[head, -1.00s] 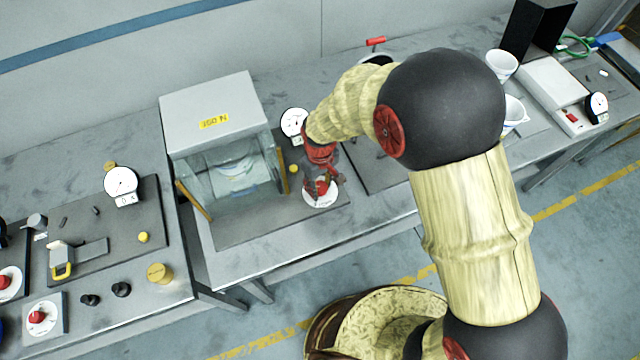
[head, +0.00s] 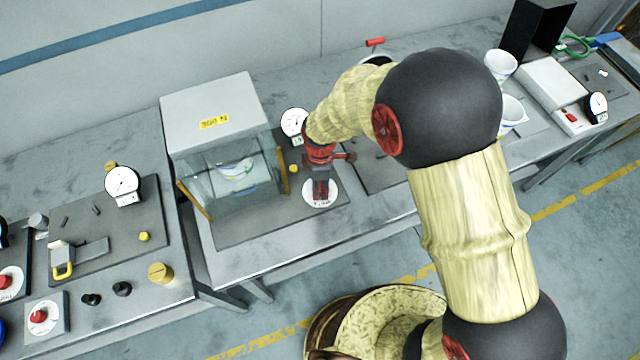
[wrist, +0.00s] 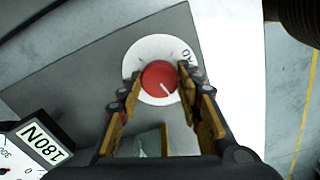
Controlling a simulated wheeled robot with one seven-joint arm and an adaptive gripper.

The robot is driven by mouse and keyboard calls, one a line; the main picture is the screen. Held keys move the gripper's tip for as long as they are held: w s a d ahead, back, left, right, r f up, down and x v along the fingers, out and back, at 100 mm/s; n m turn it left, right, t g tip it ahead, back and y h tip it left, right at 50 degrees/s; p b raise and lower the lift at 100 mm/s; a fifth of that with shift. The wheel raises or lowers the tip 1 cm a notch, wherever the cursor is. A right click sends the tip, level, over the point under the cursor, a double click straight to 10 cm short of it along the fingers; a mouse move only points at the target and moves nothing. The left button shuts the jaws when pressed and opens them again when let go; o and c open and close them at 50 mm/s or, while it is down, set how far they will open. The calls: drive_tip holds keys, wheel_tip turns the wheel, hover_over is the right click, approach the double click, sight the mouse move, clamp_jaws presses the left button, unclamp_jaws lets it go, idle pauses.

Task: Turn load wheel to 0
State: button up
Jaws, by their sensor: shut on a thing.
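A pale pointer line on the knob points to the lower right, away from that 0. My gripper (wrist: 160,76) has its yellow-padded fingers on either side of the knob, shut on it.
A gauge (head: 294,121) stands behind my wrist. A small readout (wrist: 45,138) shows at the lower left in the wrist view. The bench's front edge is close to the dial.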

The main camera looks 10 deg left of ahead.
drive_tip(key=n, duration=0.6)
drive_tip(key=shift+n, duration=0.3)
idle(0.4)
drive_tip(key=o, duration=1.1)
drive_tip(key=shift+c, duration=0.2)
drive_tip(key=shift+o, duration=0.5)
wheel_tip(320, 180, up, 12)
